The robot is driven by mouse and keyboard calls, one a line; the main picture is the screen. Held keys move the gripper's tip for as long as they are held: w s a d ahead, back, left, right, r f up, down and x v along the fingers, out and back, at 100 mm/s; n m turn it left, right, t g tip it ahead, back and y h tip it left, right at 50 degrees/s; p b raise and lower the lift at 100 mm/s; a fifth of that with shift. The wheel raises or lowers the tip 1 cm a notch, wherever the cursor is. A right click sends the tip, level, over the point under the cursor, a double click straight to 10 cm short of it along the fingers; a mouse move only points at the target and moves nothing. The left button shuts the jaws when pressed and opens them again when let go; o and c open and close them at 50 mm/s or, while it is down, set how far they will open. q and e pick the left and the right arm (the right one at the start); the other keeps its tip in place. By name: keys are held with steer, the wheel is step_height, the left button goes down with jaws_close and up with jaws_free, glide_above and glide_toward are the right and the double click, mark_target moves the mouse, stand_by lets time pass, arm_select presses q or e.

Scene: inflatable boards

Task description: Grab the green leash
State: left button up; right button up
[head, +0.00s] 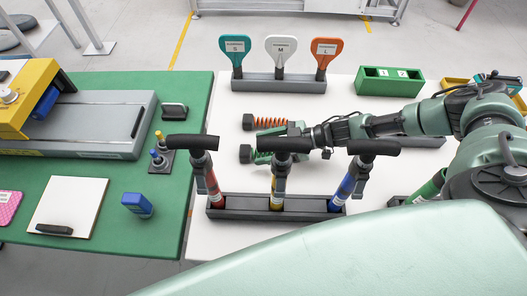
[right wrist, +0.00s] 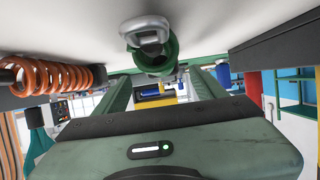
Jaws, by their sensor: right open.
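The green leash shows end-on in the right wrist view as a green coil (right wrist: 160,63) with a grey metal clip (right wrist: 146,32). In the head view its black end (head: 245,153) sticks out to the left on the white table; most of the rest is hidden by my gripper and a pump handle. My right gripper (head: 264,142) is open, reaching in from the right, level with the leash. In the right wrist view, its two green fingers stand apart, with the coil ahead and between them. Contact cannot be told. My left gripper is not in view.
An orange coiled leash (head: 270,123) lies just behind the green one. Three upright pumps in a black stand (head: 236,214) are in front. Three paddle-shaped tags in a grey stand (head: 300,84) and a green box (head: 388,88) stand behind. Bare white table lies left of the leashes.

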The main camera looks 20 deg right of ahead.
mark_target(255, 151)
steer(key=x, duration=0.2)
steer(key=p+x, duration=0.1)
steer(key=shift+a+f, duration=0.1)
steer(key=shift+a, duration=0.35)
steer(key=shift+a+f, duration=0.15)
steer(key=shift+f, duration=0.05)
steer(key=shift+w, duration=0.1)
steer(key=c, duration=1.5)
steer(key=shift+r, duration=0.15)
steer(key=shift+c, duration=0.2)
